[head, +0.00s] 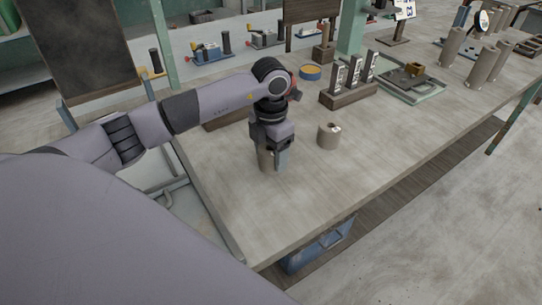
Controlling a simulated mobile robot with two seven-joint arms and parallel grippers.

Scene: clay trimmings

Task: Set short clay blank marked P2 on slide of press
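My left gripper (273,158) points down over the near part of the workbench, with its fingers at a beige clay cylinder (264,160). It looks shut on this cylinder, which the gripper partly hides; no mark on it is readable. A second short clay blank (328,137) stands upright on the bench just right of the gripper, with a small dark spot on its top. I cannot read a P2 mark on either. A low green-framed device (414,88) with a brown block on it lies farther back right; I cannot tell whether it is the press. My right gripper is out of view.
A wooden rack with metal uprights (349,95) stands behind the second blank, near a blue-rimmed round dish (310,73). Several tall clay cylinders (452,46) stand at the far right. The bench (290,205) is clear in front of the gripper.

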